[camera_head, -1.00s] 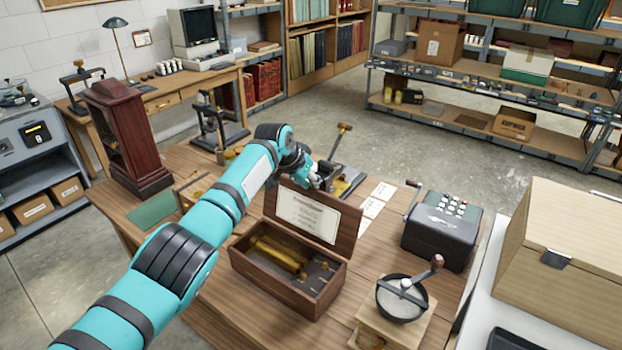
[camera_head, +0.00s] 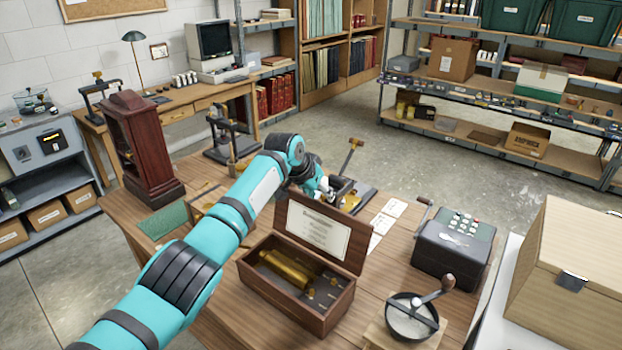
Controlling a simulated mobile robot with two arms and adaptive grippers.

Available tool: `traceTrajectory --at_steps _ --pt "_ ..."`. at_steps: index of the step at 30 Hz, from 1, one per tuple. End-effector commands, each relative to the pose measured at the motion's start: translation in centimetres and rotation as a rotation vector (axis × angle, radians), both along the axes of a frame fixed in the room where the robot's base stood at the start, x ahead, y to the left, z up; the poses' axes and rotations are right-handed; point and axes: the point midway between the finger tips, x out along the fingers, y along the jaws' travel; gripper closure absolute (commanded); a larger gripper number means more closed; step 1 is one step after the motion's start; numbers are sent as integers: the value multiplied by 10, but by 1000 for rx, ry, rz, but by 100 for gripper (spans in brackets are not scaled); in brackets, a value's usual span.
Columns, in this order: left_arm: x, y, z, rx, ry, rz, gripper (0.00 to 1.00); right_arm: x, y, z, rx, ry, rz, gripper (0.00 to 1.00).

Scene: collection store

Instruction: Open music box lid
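The music box (camera_head: 283,302) is a dark wooden box on the wooden table, with a brass cylinder (camera_head: 287,268) and small metal parts inside. Its lid (camera_head: 319,235) stands raised at the back edge, with a framed paper card on its inner face. My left arm reaches across from the lower left. My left gripper (camera_head: 326,186) is just behind the lid's top edge, partly hidden by it. I cannot tell whether it touches the lid or how its fingers stand. My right gripper is not in view.
A hand-cranked machine (camera_head: 453,247) and a coffee grinder (camera_head: 411,318) stand right of the box. A dark red wooden case (camera_head: 146,150) and a green mat (camera_head: 163,220) are at the table's left. A large light wooden box (camera_head: 570,270) is at far right.

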Motion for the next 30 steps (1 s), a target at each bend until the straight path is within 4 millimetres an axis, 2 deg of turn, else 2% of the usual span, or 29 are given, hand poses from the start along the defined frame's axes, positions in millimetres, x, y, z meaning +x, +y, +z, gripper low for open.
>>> traceTrajectory --at_steps 15,21,30 --pt "-43 30 77 -1 -6 0 61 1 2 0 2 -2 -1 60" --pt "-49 35 87 0 -5 -1 61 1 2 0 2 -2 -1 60" --pt "-50 35 87 -1 -4 -1 61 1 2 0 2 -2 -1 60"
